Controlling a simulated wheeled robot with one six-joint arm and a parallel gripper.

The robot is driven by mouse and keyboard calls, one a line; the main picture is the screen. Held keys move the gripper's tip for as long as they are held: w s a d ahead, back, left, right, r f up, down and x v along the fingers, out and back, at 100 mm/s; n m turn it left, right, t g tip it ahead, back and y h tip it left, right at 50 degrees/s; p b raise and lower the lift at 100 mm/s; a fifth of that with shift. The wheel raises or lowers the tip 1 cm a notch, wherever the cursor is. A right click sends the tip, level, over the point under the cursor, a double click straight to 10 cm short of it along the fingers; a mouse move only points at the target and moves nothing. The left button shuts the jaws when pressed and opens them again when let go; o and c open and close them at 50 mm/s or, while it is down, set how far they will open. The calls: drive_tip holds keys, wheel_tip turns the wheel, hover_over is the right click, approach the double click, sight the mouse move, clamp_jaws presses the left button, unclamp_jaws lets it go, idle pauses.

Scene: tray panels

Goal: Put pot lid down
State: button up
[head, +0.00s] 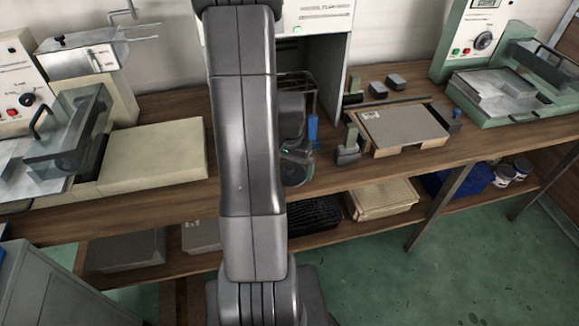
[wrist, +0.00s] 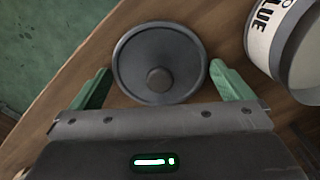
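The pot lid (wrist: 160,35) is a round dark grey disc with a raised rim and a centre knob. In the head view my gripper (head: 296,155) is at the bench's front edge, partly behind my arm. A white pot (wrist: 284,45) with letters "LUE" is right of the lid.
The wooden bench (head: 345,175) has a grey board (head: 405,127) on a frame right of my gripper, with small blocks around it. Machines stand at the left and right ends. Green floor (wrist: 50,35) lies beyond the bench edge. A lower shelf holds trays and cans.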

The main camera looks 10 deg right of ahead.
sight(289, 167)
wheel_tip(289, 167, up, 12)
drive_tip(key=p, duration=0.1)
drive_tip(key=shift+r, duration=0.2)
idle(0.4)
wheel_tip(289, 167, down, 13)
drive_tip(key=shift+b, duration=0.65)
drive_tip(key=shift+r+p, duration=0.35)
drive_tip(key=shift+r, duration=1.35)
